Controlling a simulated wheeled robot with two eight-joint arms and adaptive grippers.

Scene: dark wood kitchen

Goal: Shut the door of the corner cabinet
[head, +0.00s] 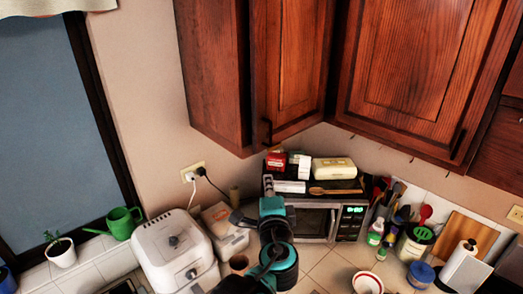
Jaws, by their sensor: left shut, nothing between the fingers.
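The corner cabinet (212,75) is a dark reddish wood wall unit at the top centre. Its narrow panelled door (293,65) faces me, with a small dark handle (267,131) low on its left edge. A dark line runs along that edge; I cannot tell whether the door is flush or slightly ajar. My left gripper (268,185) is shut and empty. It points up from the bottom centre, in front of the microwave's left side and below the handle in the picture, apart from the door. My right gripper is out of view.
Another cabinet door (425,70) adjoins on the right. Below stands a microwave (352,222) with boxes and a butter dish (334,168) on top. A white bread maker (173,250) is left, utensils and jars right. The wall left of the cabinet is clear.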

